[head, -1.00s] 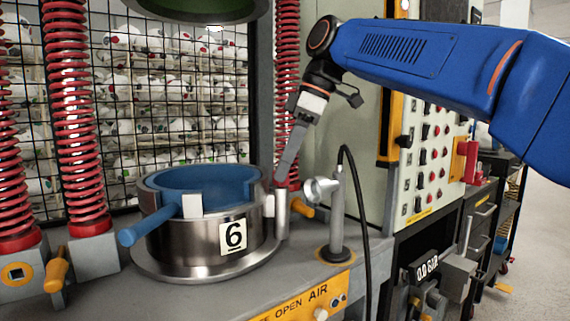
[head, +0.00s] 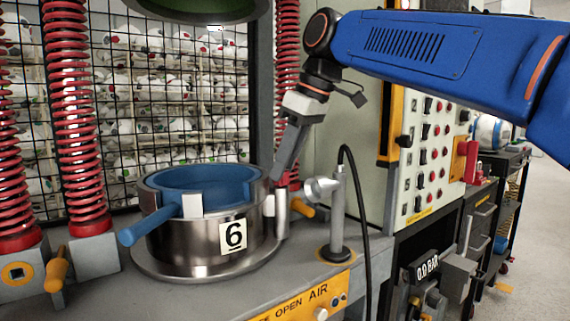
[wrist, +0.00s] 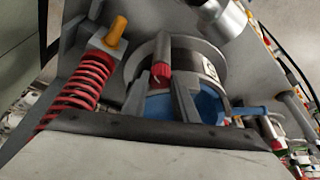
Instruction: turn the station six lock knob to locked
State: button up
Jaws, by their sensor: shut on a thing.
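The station six mould, a steel ring with a blue inside (head: 208,235) and a "6" plate (head: 233,235), stands on the grey bench. A slim grey post at its right rim carries a red knob (wrist: 161,72), which I take as the lock knob. My gripper (head: 278,177) reaches down from the upper right to the top of this post. In the wrist view my gripper (wrist: 169,80) has one finger on each side of the red knob and is shut on it. The fingers mostly hide the knob in the head view. Its locked or unlocked position cannot be told.
A blue handle (head: 150,222) sticks out left of the mould. A grey nozzle on a post (head: 337,215) with a black hose stands close right of my gripper. Red springs (head: 75,120) and a wire mesh rise behind. A button panel (head: 425,150) stands to the right.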

jog(key=shift+m+t, duration=0.3)
jog(key=shift+m, duration=0.3)
jog(key=o, duration=1.1)
jog(key=shift+c, duration=0.2)
jog(key=v, duration=1.7)
jog(key=shift+a+r, duration=0.2)
jog(key=shift+r, duration=0.1)
jog(key=shift+s, duration=0.1)
